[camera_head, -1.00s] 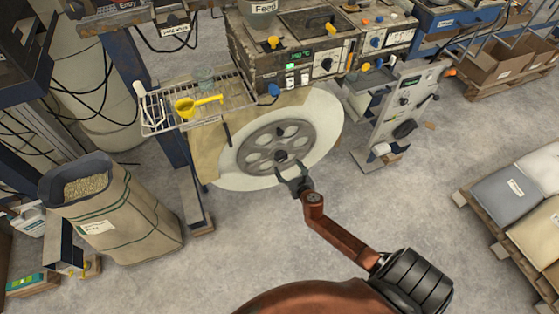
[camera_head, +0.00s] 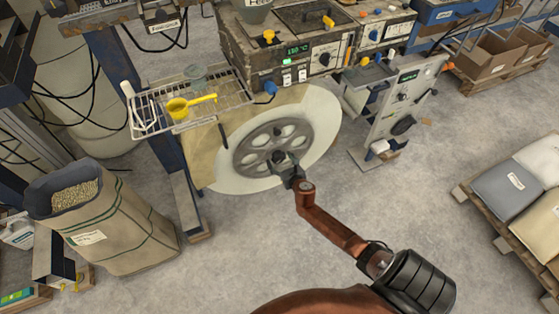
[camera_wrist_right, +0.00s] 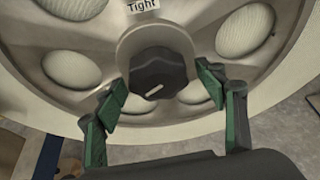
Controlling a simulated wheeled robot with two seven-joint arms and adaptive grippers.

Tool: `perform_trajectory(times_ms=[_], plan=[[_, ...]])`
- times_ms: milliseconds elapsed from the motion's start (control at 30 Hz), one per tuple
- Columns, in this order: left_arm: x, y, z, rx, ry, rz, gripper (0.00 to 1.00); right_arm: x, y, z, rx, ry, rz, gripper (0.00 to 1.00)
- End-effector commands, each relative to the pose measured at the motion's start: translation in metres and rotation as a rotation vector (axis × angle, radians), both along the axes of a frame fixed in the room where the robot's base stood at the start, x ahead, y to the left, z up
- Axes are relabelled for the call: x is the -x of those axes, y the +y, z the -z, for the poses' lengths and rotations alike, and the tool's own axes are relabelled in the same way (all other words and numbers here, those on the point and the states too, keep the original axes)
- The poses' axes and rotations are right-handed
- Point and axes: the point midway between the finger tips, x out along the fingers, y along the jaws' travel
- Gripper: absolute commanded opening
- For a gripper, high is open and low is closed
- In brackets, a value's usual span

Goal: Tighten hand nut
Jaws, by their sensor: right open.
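The hand nut (camera_wrist_right: 158,78) is a dark, lobed knob with a pale line on its face, at the centre of a grey spoked wheel (camera_wrist_right: 40,30). A label reading "Tight" sits just above it in the right wrist view. The wheel also shows in the head view (camera_head: 243,152), on a large pale roll (camera_head: 320,130). My right gripper (camera_wrist_right: 165,88) is open, with its green-padded fingers on either side of the nut's lower part and visible gaps to it. In the head view my right gripper (camera_head: 285,167) is in front of the wheel's hub and mostly hides the nut. My left gripper is not in view.
A wire shelf (camera_head: 235,98) with a yellow scoop (camera_head: 178,108) is above and left of the roll. A control unit (camera_head: 265,60) stands above it. A grain sack (camera_head: 115,235) is at the left, and a pallet of bags (camera_head: 505,185) at the right.

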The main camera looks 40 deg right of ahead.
Motion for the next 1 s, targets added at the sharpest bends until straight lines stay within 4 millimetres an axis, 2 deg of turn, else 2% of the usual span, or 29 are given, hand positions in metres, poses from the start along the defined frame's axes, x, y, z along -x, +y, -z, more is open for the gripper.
perform_trajectory(times_ms=[133, 733, 1000], plan=[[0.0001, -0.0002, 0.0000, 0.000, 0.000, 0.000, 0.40, 0.0000, -0.0001, -0.0004, 0.000, 0.000, 0.000, 0.64], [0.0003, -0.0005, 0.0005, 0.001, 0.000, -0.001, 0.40, 0.0003, -0.0002, -0.0001, 0.000, 0.000, 0.001, 0.23], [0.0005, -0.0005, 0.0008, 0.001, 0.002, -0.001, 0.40, 0.0004, -0.0009, 0.0000, -0.026, -0.009, 0.002, 0.22]])
